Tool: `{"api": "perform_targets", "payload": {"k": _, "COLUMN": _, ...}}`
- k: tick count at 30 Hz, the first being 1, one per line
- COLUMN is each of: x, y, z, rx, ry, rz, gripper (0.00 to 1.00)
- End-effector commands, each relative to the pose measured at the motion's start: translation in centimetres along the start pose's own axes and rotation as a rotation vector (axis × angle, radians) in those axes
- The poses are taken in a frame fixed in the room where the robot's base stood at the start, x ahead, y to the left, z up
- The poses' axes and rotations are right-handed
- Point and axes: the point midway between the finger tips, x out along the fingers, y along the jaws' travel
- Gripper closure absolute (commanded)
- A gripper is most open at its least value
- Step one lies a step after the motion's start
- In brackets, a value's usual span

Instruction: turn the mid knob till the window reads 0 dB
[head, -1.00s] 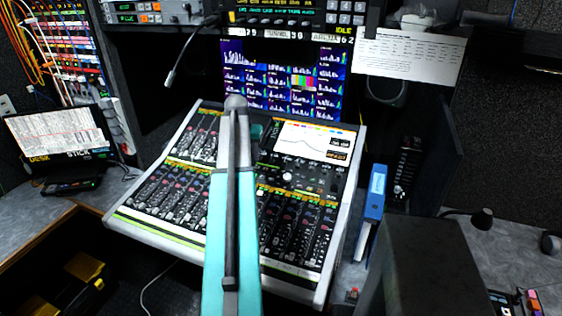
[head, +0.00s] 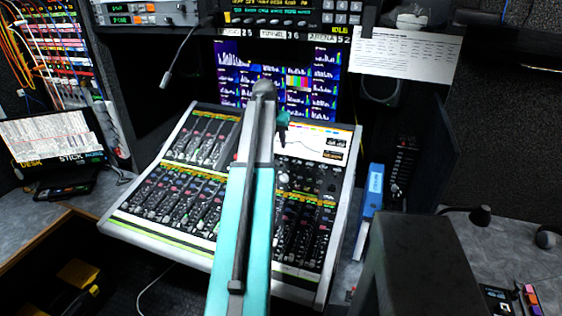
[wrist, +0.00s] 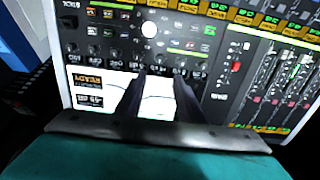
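The mixing console (head: 150,235) has a light screen (head: 303,140) at its upper right, with two small dark readout windows (head: 335,150) whose text is too small to read. In the wrist view the screen (wrist: 120,88) and readout windows (wrist: 89,92) appear upside down. A row of small dark knobs (wrist: 95,53) runs along the screen's edge, and I cannot tell which is the mid knob. A larger white knob (wrist: 149,29) sits beyond the row. My gripper (wrist: 160,73) is over the screen, its two dark fingers apart and empty, tips near the knob row; contact is unclear.
Banks of faders (head: 185,200) fill the console's left and front. A blue binder (head: 372,190) stands at its right. A gooseneck microphone (head: 178,58) hangs over the left back. A dark box (head: 430,260) stands at the front right.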

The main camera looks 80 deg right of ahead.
Motion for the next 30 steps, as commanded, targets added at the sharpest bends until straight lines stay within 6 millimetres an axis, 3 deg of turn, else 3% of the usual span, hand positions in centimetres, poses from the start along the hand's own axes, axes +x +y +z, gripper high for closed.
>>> {"api": "perform_targets", "payload": {"k": 8, "x": 1.9, "y": 0.0, "z": 0.0, "rx": 0.001, "ry": -0.002, "rz": 0.001, "gripper": 0.66}}
{"api": "perform_targets", "payload": {"k": 30, "x": 9.7, "y": 0.2, "z": -0.1, "rx": 0.002, "ry": -0.002, "rz": 0.001, "gripper": 0.66}}
